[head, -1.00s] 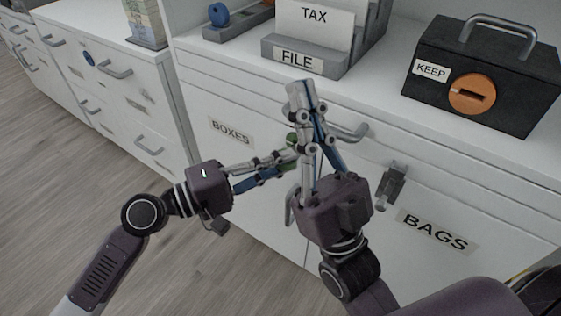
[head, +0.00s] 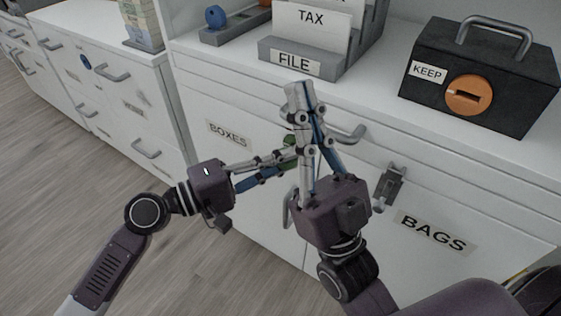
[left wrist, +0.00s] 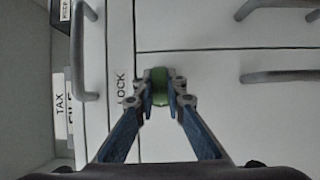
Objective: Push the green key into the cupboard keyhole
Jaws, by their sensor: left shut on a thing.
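The green key (left wrist: 160,88) is between the fingertips of my left gripper (left wrist: 160,92), which is shut on it. In the head view only a bit of the green key (head: 290,141) shows beside the left gripper (head: 287,156). The key is in front of the white cupboard (left wrist: 225,95), by a "LOCK" label (left wrist: 121,90). The keyhole is hidden, so I cannot tell how deep the key is. My right gripper (head: 299,92) points up in front of the cupboard, its fingers together with nothing visible in them.
Near the grippers are a drawer handle (head: 345,134) and a metal latch (head: 389,186) above the "BAGS" label (head: 432,231). A "BOXES" label (head: 229,135) is on the left. On top stand a file holder (head: 292,64) and a black box (head: 487,73).

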